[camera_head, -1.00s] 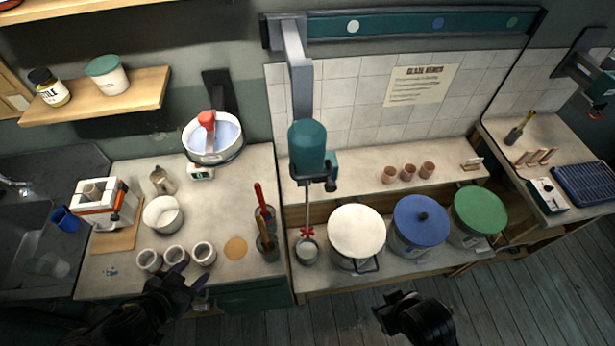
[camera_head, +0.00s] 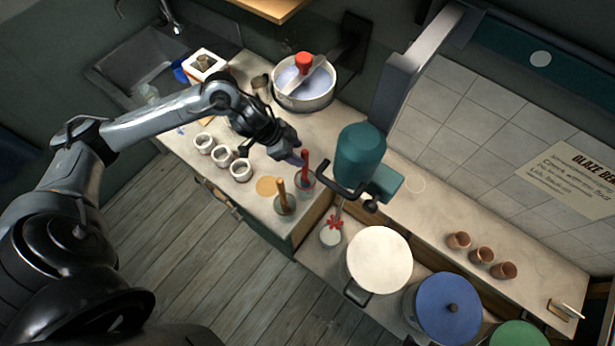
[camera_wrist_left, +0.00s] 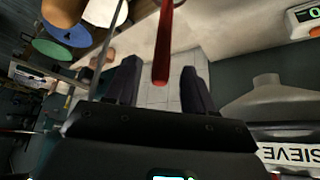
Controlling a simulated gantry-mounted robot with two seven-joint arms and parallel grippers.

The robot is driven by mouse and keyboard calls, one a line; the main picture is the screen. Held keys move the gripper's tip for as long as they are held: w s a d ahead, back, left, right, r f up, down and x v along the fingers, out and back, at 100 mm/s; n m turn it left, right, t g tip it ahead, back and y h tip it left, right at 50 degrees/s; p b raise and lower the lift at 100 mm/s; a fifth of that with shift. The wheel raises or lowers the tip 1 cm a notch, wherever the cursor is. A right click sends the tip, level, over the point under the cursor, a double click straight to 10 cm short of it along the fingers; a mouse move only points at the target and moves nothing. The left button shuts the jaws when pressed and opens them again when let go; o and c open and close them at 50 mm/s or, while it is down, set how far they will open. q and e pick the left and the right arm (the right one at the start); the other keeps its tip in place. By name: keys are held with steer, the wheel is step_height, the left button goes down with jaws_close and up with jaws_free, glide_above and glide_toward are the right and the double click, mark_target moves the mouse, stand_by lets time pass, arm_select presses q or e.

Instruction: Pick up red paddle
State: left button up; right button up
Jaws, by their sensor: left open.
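The red paddle (camera_head: 305,164) stands in a small grey pot at the counter's right end, with its red handle sticking up. The handle also shows in the left wrist view (camera_wrist_left: 165,45), coming down from the top edge and ending between the fingers. My left gripper (camera_head: 296,157) is open at the handle, just to its left in the head view. In the left wrist view the two dark fingers (camera_wrist_left: 160,88) stand on either side of the handle with gaps, and I see no contact. The paddle's lower end is hidden in the pot. My right gripper is not in view.
A pot with a wooden-handled tool (camera_head: 281,200) stands close by. The teal mixer (camera_head: 360,158) hangs to the right, over a small pot. Several small white cups (camera_head: 222,156) stand to the left. A white basin (camera_head: 303,92) is behind. Lidded buckets (camera_head: 380,258) stand at right.

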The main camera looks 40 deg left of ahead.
arm_select(q)
steer(key=p, duration=0.1)
glide_above(305, 174)
steer(key=w, duration=0.2)
step_height(305, 174, down, 6)
steer(key=shift+s, duration=0.25)
jaws_close()
